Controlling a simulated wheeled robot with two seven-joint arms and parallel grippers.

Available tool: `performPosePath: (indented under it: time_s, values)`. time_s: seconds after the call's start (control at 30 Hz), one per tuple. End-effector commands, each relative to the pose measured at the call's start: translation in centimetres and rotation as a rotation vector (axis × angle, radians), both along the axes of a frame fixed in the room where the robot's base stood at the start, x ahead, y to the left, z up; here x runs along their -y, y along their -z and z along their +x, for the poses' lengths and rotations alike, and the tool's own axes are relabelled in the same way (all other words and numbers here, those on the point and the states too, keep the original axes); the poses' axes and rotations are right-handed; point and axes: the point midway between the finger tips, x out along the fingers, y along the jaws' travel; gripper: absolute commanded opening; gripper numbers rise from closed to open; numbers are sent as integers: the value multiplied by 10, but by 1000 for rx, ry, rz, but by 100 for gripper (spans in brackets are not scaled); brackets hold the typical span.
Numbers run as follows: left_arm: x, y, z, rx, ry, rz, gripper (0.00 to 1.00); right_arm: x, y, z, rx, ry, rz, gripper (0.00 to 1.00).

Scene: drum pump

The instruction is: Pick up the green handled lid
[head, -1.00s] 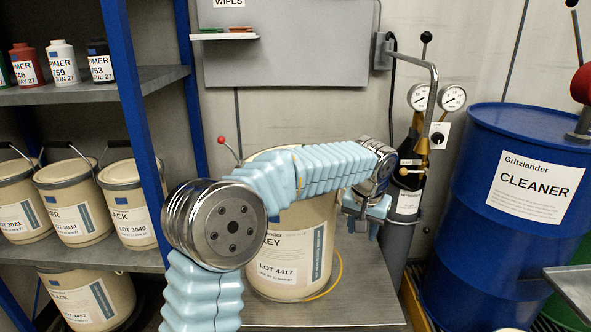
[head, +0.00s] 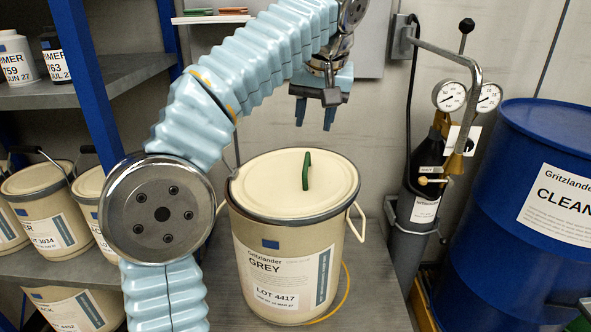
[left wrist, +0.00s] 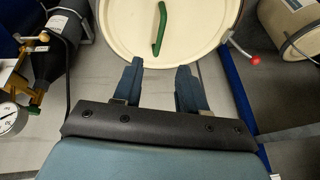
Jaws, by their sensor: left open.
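The cream lid (head: 268,186) with an upright green handle (head: 306,170) sits on the beige bucket (head: 275,255) labelled GREY. My left gripper (head: 314,122) hangs above the lid's far side in the head view, open and empty, with its fingers pointing down. In the left wrist view the open fingers (left wrist: 158,68) are apart, near the rim of the lid (left wrist: 122,28). The green handle (left wrist: 160,28) shows beyond the fingertips, untouched. My right gripper is not in view.
The bucket stands on a grey bench (head: 372,300). A gas cylinder with gauges (head: 420,200) and a blue drum (head: 520,220) stand to the right. A blue shelf post (head: 88,90) and more buckets (head: 40,205) are to the left. The air above the lid is free.

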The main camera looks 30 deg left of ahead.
Motion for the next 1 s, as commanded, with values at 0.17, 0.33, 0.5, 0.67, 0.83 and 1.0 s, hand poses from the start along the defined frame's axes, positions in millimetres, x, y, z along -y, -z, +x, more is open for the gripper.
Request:
performPosePath:
  time_s: [0.17,0.33,0.5,0.67,0.83,1.0]
  values:
    - [-9,27,7,-5,-3,0,42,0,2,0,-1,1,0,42]
    - [-18,61,18,-3,-3,0,42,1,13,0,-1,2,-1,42]
    - [-23,77,24,-2,-1,-1,42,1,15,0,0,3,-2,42]
    - [-27,93,28,-3,-1,0,42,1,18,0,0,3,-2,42]
    - [-34,118,36,-4,-1,0,42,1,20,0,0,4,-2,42]
    - [-37,126,39,-2,0,-1,42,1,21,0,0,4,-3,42]
